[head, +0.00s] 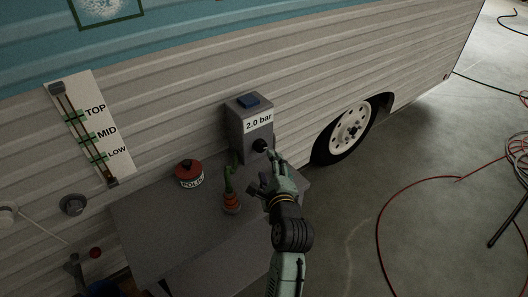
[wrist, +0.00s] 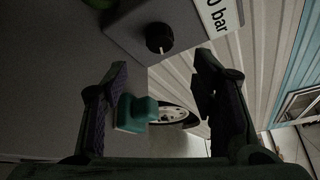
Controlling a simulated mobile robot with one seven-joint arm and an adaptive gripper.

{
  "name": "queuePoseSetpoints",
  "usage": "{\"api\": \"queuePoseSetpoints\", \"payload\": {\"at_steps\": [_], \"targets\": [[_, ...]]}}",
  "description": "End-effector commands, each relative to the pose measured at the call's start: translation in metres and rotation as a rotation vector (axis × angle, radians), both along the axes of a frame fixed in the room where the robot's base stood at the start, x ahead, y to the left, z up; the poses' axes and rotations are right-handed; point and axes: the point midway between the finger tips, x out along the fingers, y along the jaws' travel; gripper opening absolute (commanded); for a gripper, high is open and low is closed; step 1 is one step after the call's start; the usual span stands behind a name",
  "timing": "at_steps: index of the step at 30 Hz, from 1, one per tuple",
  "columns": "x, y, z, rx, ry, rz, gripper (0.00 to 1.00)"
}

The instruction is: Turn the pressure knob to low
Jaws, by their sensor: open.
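The pressure knob (head: 260,145) is a small black round knob low on the front of a grey box (head: 236,132). The box has a white label (head: 259,121) reading "2.0 bar" and a blue block on top. In the wrist view the knob (wrist: 159,37) shows ahead of the fingertips, a little above the space between them. My gripper (head: 262,172) is open and empty, just in front of and below the knob, apart from it. Both fingers show in the wrist view (wrist: 162,78).
A grey table (head: 150,225) stands against the camper wall. A red-lidded tin (head: 189,174) and a cactus in an orange pot (head: 231,202) stand on it, the cactus close left of my gripper. A TOP/MID/LOW panel (head: 97,125) hangs at left. Red hose (head: 390,205) lies on the floor.

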Motion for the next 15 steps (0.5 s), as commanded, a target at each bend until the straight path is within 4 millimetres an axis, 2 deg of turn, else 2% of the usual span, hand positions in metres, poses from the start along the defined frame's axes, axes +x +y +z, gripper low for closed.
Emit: {"api": "queuePoseSetpoints", "payload": {"at_steps": [9, 15], "targets": [[0.058, 0.012, -0.010, 0.000, 0.000, 0.002, 0.53], [0.083, 0.016, -0.016, 0.000, 0.000, 0.002, 0.53]]}}
